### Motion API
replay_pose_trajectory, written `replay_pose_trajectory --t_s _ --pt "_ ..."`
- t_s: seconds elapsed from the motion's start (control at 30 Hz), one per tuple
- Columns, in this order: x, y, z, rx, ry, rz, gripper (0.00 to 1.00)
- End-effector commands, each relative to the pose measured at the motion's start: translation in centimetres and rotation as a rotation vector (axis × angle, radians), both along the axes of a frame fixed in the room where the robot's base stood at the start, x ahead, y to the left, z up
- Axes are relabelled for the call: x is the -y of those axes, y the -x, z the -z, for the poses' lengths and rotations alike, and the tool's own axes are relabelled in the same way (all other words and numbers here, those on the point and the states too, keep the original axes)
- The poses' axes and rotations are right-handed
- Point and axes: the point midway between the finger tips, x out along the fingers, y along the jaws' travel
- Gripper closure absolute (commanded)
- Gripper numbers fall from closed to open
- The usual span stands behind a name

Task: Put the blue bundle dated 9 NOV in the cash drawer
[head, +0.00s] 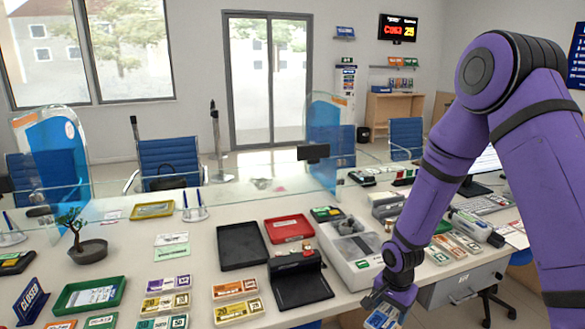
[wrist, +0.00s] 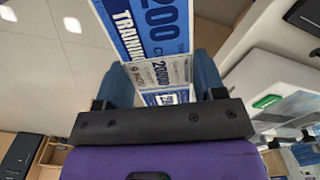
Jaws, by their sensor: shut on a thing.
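My gripper (head: 379,303) is shut on a blue bundle (head: 382,318) at the lower edge of the head view, in front of the counter. In the wrist view the bundle (wrist: 153,28) sticks out between the two fingers, showing "200" and "TRAINING". Its paper band (wrist: 163,78) shows between the fingers, but I cannot read the date surely. A grey drawer front (head: 466,282) with a handle sits under the counter, right of my gripper. Whether it is pulled out is unclear.
Several bundles lie at front left, including yellow (head: 240,311) and orange (head: 236,289) ones. A black tray (head: 242,246), red tray (head: 289,228) and dark stand (head: 300,285) are nearby. Glass screens stand behind.

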Motion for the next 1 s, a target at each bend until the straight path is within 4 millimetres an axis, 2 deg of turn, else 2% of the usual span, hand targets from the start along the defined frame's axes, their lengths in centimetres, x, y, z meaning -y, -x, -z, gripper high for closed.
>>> replay_pose_trajectory --t_s 0.3,0.5,0.7,1.0 --pt "2.9 -4.4 0.2 0.002 -0.001 -0.457 0.66" --pt "4.5 -6.3 0.2 0.002 0.0 -0.686 0.66" --pt "5.2 -7.1 0.1 0.002 0.0 -0.797 0.66" --pt "5.3 -7.2 0.1 0.002 0.002 -0.812 0.66"
